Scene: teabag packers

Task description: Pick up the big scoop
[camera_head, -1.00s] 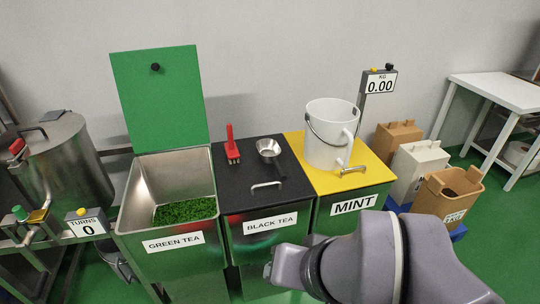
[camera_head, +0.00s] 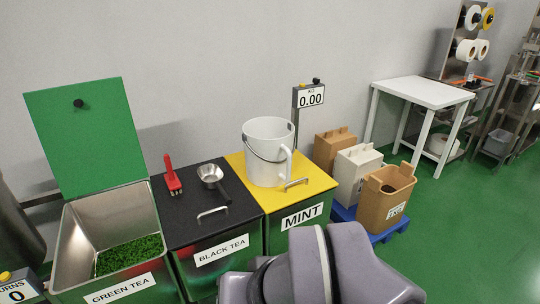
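A metal scoop (camera_head: 210,174) with a round bowl and a dark handle lies on the black lid (camera_head: 180,225) of the BLACK TEA bin. It is the only scoop I can make out. Its bowl is toward the back and its handle points to the front right. My grey arm shows at the bottom of the picture, in front of the bins. My gripper is not in view.
The open GREEN TEA bin (camera_head: 70,235) is on the left, its green lid raised. A white bucket (camera_head: 262,165) stands on the yellow MINT lid (camera_head: 318,180). Paper bags (camera_head: 377,215) on a blue pallet and a white table (camera_head: 425,92) are on the right. Green floor at right is clear.

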